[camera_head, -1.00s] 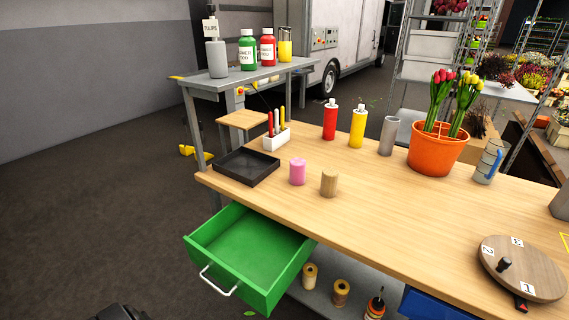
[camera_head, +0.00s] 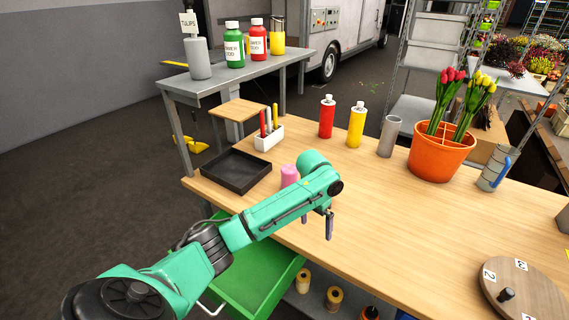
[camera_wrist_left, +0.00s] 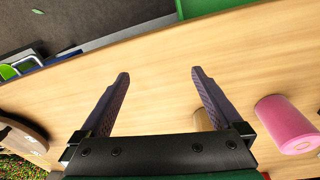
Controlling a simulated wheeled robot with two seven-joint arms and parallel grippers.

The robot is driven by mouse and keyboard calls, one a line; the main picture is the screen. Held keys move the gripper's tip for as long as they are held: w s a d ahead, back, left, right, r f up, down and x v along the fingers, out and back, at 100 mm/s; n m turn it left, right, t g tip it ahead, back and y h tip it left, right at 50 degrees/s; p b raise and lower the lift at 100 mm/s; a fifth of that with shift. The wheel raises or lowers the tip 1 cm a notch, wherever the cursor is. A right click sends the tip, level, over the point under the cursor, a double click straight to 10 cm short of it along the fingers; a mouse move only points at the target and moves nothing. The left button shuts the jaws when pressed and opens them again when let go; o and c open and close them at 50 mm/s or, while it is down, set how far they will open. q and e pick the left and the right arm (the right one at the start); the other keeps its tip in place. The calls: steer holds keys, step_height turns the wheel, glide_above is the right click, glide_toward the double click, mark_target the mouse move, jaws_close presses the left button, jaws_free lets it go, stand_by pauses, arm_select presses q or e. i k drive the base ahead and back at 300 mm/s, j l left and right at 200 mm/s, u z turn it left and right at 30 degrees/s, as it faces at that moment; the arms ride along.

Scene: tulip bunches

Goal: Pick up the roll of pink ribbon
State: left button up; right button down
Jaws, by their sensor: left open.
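The roll of pink ribbon (camera_head: 289,176) stands upright on the wooden workbench (camera_head: 400,235), partly hidden behind my left arm. It also shows in the left wrist view (camera_wrist_left: 287,124) at the right, outside the fingers. My left gripper (camera_head: 317,224) is over the bench, to the right of and nearer than the pink roll. Its fingers (camera_wrist_left: 160,76) are spread apart with nothing between them. My right gripper is in neither view.
A tan roll (camera_wrist_left: 202,121) stands partly behind the right finger in the wrist view; my arm hides it in the head view. A black tray (camera_head: 234,172), white holder (camera_head: 268,138) and bottles stand behind. A green drawer (camera_head: 262,285) is open below.

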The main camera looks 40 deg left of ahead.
mark_target(289, 173)
steer(key=i+j, duration=0.2)
steer(key=j, duration=0.15)
steer(key=i+j, duration=0.4)
steer(key=j, duration=0.25)
